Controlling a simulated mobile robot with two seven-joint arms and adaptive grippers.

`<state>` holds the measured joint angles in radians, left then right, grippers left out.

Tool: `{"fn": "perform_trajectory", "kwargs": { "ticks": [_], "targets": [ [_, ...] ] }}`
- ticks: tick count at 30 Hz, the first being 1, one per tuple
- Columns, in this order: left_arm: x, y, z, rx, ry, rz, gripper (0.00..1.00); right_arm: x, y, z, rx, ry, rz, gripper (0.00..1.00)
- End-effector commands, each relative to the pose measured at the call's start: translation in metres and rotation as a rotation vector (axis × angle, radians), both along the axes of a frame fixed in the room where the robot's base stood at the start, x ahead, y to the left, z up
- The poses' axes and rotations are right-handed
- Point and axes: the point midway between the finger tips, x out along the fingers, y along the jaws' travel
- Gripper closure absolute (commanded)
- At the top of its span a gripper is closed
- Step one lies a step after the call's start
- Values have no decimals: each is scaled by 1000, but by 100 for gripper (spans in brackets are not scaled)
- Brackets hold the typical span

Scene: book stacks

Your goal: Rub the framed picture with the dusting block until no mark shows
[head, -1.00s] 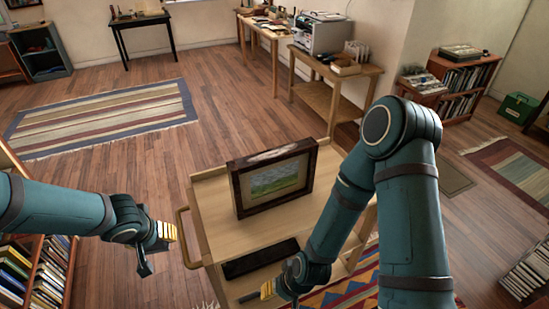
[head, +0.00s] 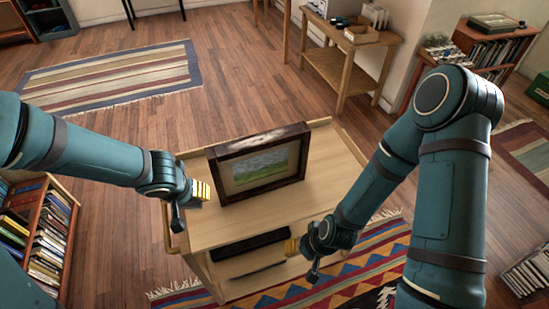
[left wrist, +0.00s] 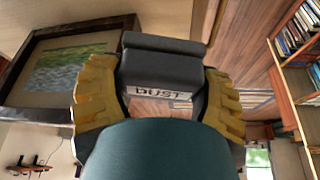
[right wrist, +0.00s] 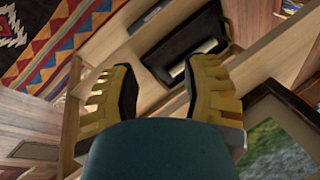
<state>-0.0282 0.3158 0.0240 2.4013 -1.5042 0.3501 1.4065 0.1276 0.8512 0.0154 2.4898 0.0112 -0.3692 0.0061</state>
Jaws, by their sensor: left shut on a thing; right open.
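The framed picture (head: 262,166), a green landscape in a dark wooden frame, stands upright on the wooden trolley (head: 325,175). Its top edge looks dark and mottled; I cannot make out a clear mark. My left gripper (head: 201,190) is just left of the frame, apart from it. In the left wrist view it is shut on the dark grey dusting block (left wrist: 160,62), labelled DUST, with the framed picture (left wrist: 68,70) at left. My right gripper (head: 291,247) is open and empty by the trolley's front; the right wrist view shows the frame (right wrist: 268,130) at lower right.
A black open tray (head: 250,245) sits at the trolley's front, below its top. A bookcase (head: 42,225) stands at left. A side table (head: 340,70) and another bookcase (head: 480,45) stand behind. A patterned rug (head: 350,272) lies in front; the trolley top right of the frame is clear.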

Motion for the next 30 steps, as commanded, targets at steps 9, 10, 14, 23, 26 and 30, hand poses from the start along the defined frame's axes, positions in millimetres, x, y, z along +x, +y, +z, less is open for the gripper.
{"fn": "perform_trajectory", "kwargs": {
  "ticks": [9,10,14,23,26,30],
  "targets": [
    [-2,0,0,0,0,1,68,0,0,0,0,0,1,53],
    [-2,0,0,0,0,1,68,0,0,0,0,1,1,53],
    [-2,0,0,0,0,1,68,0,0,0,1,0,1,65],
    [-2,0,24,0,0,1,68,48,13,33,15,-1,98,100],
    [-2,0,38,0,0,1,68,79,20,58,7,8,171,100],
    [-2,0,58,0,0,1,68,123,23,101,-34,23,269,100]
  ]
}}
